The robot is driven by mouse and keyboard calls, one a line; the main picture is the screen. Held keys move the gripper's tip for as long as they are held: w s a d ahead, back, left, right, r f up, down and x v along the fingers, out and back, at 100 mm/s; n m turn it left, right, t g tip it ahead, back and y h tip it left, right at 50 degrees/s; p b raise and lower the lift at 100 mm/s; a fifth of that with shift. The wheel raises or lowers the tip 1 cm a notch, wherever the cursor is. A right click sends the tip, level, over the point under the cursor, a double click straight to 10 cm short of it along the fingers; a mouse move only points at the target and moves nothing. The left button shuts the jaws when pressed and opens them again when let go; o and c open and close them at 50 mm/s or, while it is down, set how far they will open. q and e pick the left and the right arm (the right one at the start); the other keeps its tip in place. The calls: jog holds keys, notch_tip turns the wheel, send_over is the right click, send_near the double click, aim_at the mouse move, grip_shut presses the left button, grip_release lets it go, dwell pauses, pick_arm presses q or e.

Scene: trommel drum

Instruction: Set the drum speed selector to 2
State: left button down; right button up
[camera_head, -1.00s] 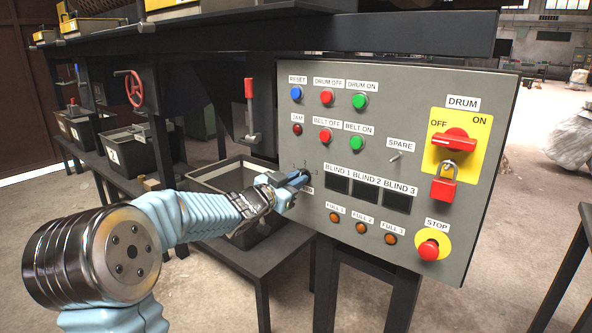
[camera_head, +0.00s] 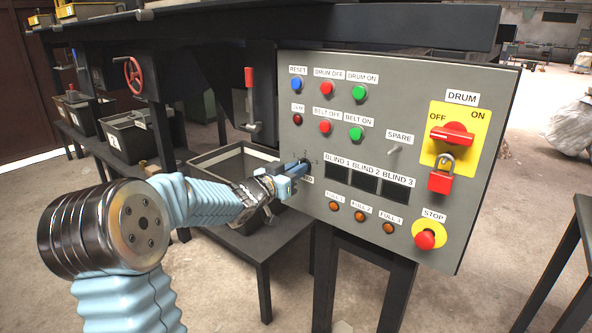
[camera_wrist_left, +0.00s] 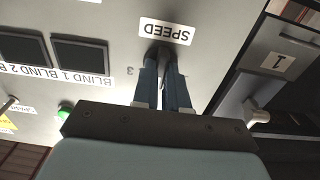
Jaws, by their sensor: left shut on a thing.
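The grey control panel (camera_head: 400,90) carries the drum speed selector, a small dark knob (camera_wrist_left: 164,52) below the upside-down SPEED label (camera_wrist_left: 166,31) in the left wrist view. My left gripper (camera_head: 304,166) is at the panel's left side in the head view, with its blue fingers shut on the knob, one finger on each side. The gripper hides most of the knob and part of its label in the head view. A faint 3 mark shows beside the fingers in the wrist view. Which number the knob points to cannot be told. My right gripper is not in view.
Reset (camera_head: 297,84), drum and belt buttons sit above the selector. Dark blind displays (camera_head: 364,182) lie right of it, orange lamps (camera_head: 359,216) below. A padlock (camera_head: 440,180) hangs under the drum switch (camera_head: 452,135); a red stop button (camera_head: 426,239) is lower right.

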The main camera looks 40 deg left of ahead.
pick_arm(q)
jog(key=c, duration=1.2)
grip_release()
jog(key=shift+o, duration=0.2)
jog(key=s, duration=1.3)
jog(key=shift+s+a, duration=0.2)
jog(key=shift+s, duration=0.2)
jog(key=shift+f, duration=0.1)
